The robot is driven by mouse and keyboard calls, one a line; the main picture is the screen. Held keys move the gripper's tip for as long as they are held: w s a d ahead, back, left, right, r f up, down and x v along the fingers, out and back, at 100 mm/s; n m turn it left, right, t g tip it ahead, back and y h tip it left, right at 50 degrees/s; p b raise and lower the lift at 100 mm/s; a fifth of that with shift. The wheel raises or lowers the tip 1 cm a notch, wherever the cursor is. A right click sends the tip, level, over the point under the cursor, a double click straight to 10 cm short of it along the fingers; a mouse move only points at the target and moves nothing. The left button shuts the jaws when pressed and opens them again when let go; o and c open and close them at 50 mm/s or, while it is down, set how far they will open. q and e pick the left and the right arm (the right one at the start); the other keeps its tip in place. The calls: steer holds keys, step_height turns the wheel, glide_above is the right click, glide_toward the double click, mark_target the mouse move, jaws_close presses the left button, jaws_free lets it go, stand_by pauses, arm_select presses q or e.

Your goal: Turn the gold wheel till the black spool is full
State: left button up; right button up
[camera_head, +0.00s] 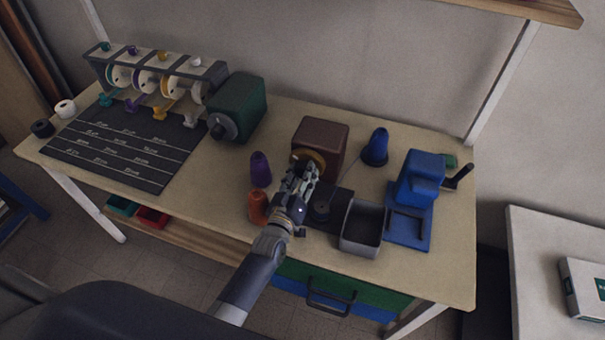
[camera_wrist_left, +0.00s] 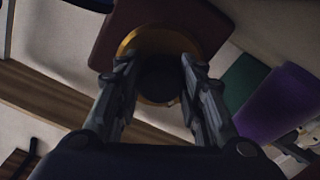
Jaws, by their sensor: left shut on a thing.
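The gold wheel (camera_head: 312,158) is on the front of a brown box (camera_head: 323,138) near the middle of the table. My left gripper (camera_head: 300,175) is at the wheel's front and covers part of it. In the left wrist view, the fingers of the gripper (camera_wrist_left: 157,80) are on either side of the dark hub at the middle of the gold wheel (camera_wrist_left: 165,42). A small black spool-like piece (camera_head: 321,209) sits on a dark base just right of the gripper; how much thread it carries is too small to tell. My right gripper is out of view.
A purple cone (camera_head: 260,168) and an orange cone (camera_head: 257,207) stand close left of my arm. A blue cone (camera_head: 376,146), a grey open bin (camera_head: 361,225) and a blue press-like device (camera_head: 419,181) are to the right. A green box (camera_head: 239,106) stands left.

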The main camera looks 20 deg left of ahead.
arm_select(q)
steer(key=shift+f, duration=0.1)
stand_by(0.3)
steer(key=o, duration=1.1)
steer(key=shift+c, duration=0.2)
steer(key=shift+s, duration=0.1)
steer(key=s, duration=1.2)
steer(key=shift+a, duration=0.2)
steer(key=shift+w, duration=0.1)
